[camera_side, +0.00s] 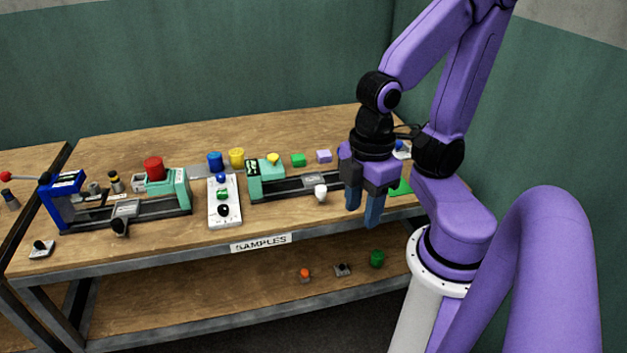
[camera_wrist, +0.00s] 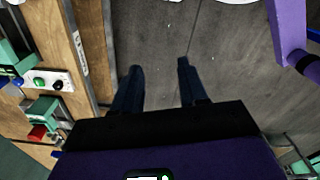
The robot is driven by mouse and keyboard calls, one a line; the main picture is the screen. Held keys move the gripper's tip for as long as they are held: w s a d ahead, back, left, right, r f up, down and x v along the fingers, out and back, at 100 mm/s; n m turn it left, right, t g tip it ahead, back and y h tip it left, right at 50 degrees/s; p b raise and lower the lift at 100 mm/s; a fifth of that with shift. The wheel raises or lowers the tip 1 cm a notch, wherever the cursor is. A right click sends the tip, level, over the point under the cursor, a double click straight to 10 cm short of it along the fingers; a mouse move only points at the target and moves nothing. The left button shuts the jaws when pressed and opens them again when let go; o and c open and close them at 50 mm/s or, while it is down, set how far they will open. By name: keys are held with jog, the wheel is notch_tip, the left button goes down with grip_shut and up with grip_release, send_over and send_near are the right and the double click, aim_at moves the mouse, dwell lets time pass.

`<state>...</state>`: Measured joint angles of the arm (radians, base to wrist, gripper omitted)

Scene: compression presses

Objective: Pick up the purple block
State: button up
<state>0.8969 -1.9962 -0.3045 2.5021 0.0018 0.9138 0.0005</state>
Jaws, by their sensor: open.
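The purple block (camera_side: 324,156) is a small light purple block on the back part of the wooden table, right of a green block (camera_side: 298,160). My gripper (camera_side: 362,217) is open and empty, pointing down in front of the table's right part, nearer the camera than the block and apart from it. In the wrist view my gripper (camera_wrist: 158,68) shows two dark fingers spread apart over the grey floor. I cannot make out the purple block in the wrist view.
A press (camera_side: 268,189) stands left of my gripper, with a white knob (camera_side: 321,192) in front. Blue (camera_side: 215,161) and yellow (camera_side: 237,158) cylinders stand at the back. A white button panel (camera_side: 224,212) and another press (camera_side: 125,207) are further left. A lower shelf (camera_side: 250,295) holds small items.

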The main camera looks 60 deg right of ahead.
jog(key=shift+o, duration=0.3)
jog(key=o, duration=0.6)
jog(key=shift+w, duration=0.1)
